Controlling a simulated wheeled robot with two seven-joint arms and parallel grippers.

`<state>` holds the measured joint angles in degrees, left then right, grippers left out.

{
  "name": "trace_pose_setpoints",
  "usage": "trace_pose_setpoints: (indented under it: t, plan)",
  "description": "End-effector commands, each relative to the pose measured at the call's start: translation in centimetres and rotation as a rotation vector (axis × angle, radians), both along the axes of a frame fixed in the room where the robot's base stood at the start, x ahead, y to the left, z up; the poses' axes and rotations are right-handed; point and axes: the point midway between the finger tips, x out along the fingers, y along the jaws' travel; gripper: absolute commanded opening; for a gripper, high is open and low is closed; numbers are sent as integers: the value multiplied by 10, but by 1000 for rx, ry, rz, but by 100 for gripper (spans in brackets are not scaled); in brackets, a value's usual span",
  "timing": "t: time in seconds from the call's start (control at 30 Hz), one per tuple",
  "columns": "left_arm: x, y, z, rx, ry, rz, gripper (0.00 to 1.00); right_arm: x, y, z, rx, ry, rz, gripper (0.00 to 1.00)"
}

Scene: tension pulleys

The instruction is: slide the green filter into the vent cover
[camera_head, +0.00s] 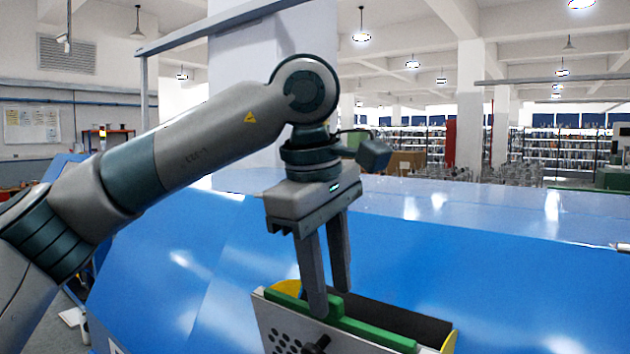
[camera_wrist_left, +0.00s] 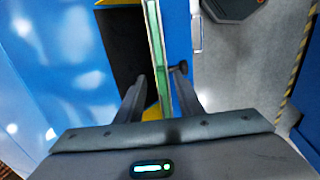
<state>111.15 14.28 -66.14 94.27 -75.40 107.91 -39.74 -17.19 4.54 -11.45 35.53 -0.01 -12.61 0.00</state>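The green filter (camera_head: 375,333) is a long green bar lying along the vent cover, partly hidden by my left gripper's near finger. The vent cover (camera_head: 280,330) is a box with a grey perforated front plate, yellow ends and a dark inside. The filter runs just behind the front plate; how deep it sits is unclear. My left gripper (camera_head: 331,302) is above it, fingers pointing down and apart, one on each side of the filter. In the left wrist view the filter (camera_wrist_left: 160,65) shows as a narrow green strip between the open fingers (camera_wrist_left: 166,85). My right gripper is out of view.
A dark knob (camera_head: 318,345) sticks out from the front plate. The wide blue surface (camera_head: 500,270) around the vent cover is mostly clear. Shelves and pillars stand far behind.

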Motion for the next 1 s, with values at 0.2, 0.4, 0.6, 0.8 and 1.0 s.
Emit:
trace_pose_setpoints:
  t: [0.2, 0.4, 0.6, 0.8, 1.0]
  plan:
    - [-7, 4, 37, -2, -2, 1, 34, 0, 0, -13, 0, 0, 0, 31]
    - [-14, 10, 79, -1, -3, 1, 34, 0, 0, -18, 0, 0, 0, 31]
    - [-20, 15, 115, 0, -2, 3, 34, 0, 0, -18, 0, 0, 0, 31]
    - [-24, 18, 138, 1, 0, 1, 34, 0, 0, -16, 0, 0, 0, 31]
    - [-26, 19, 146, 0, 0, 0, 34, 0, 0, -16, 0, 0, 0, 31]
